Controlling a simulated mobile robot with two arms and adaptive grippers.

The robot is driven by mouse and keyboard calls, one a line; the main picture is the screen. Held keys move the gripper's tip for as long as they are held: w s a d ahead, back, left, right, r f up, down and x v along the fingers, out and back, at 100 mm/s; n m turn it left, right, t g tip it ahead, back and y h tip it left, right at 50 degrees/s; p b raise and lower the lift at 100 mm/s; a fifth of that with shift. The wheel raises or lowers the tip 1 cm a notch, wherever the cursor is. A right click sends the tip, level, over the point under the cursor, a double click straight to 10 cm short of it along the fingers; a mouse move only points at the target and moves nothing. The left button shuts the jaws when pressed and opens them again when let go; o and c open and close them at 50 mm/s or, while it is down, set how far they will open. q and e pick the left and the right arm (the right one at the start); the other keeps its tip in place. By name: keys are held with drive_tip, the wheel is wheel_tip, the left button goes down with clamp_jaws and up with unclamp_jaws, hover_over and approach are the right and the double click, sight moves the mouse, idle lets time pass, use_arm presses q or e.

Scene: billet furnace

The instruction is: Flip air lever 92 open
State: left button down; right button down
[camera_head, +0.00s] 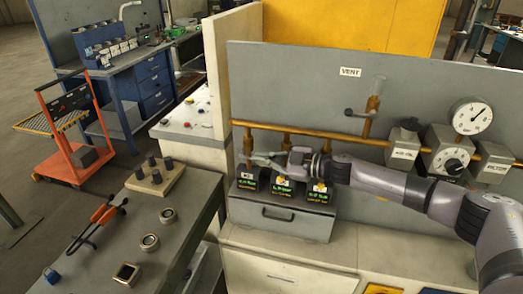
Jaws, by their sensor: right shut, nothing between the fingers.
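My right gripper (265,158) reaches in from the right, its fingers pointing left and shut with nothing between them. It is in front of the copper pipes, just above the left one of three dark labelled units (248,183) on a grey drawer box (283,216). It partly hides the pipe drops there. The small labels on the units are too small to read surely, so I cannot tell which lever is 92 or its position. I cannot tell whether the fingers touch anything. My left gripper is not in view.
A grey panel (300,80) bears a copper pipe (360,138), a VENT label (350,72), a round gauge (471,117) and a dial box (446,155). On the left, a grey table (185,225) holds orange tongs (98,222), rings and a pegged block (155,178).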

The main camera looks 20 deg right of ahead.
drive_tip(key=shift+d+f, duration=0.15)
drive_tip(key=shift+f, duration=0.35)
wheel_tip(320, 180, up, 10)
idle(0.5)
drive_tip(key=shift+s+f, duration=0.1)
drive_tip(key=shift+s, duration=0.05)
drive_tip(key=s+d+f+m+t+h+b, duration=0.1)
drive_tip(key=s+d+f+m+h+b, duration=0.1)
drive_tip(key=s, duration=0.3)
drive_tip(key=s+d+f+m+t+h+b, duration=0.1)
drive_tip(key=s+d+f+h, duration=0.1)
drive_tip(key=s, duration=0.3)
drive_tip(key=shift+s+m+b, duration=0.3)
drive_tip(key=shift+m+b, duration=0.1)
